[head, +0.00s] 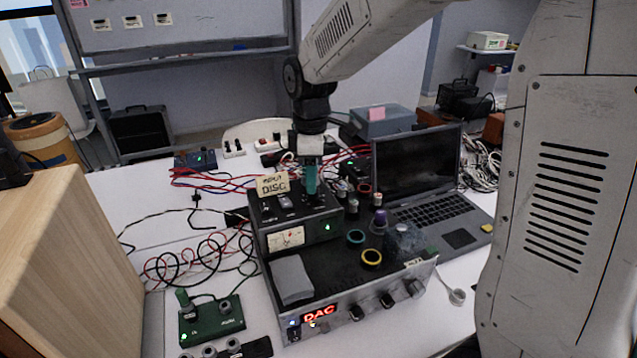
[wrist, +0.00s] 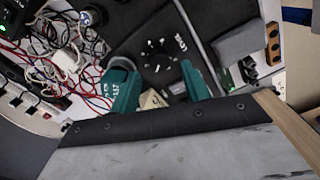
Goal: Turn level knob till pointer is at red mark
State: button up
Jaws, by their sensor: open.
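A small black box (head: 325,229) stands on top of the larger DAC unit. Its front has a cream meter (head: 286,238) with dark and reddish marks; I cannot tell exactly where its pointer stands. My gripper (head: 311,180) has teal fingers and points down over the box's top. In the wrist view my gripper (wrist: 156,72) is open, its fingers apart on either side of a dark round knob (wrist: 158,62) with white marks around it. I cannot tell whether the fingertips reach down around the knob. The head view does not show the knob clearly.
The DAC unit (head: 350,314) carries a grey block (head: 291,279) and several rings and small parts. An open laptop (head: 440,211) stands at right, a green board (head: 211,320) at front left. A tan card (head: 272,184) stands beside the gripper. Red and black cables lie behind.

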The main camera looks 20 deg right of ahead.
jog(key=shift+f, duration=1.55)
jog(key=c, duration=1)
jog(key=shift+o, duration=0.2)
jog(key=shift+s+d, duration=0.1)
jog(key=shift+d, duration=0.45)
jog(key=shift+a+r, duration=0.1)
jog(key=shift+a, duration=0.4)
jog(key=o, duration=1)
jog(key=shift+a, duration=0.1)
jog(key=shift+c, duration=0.2)
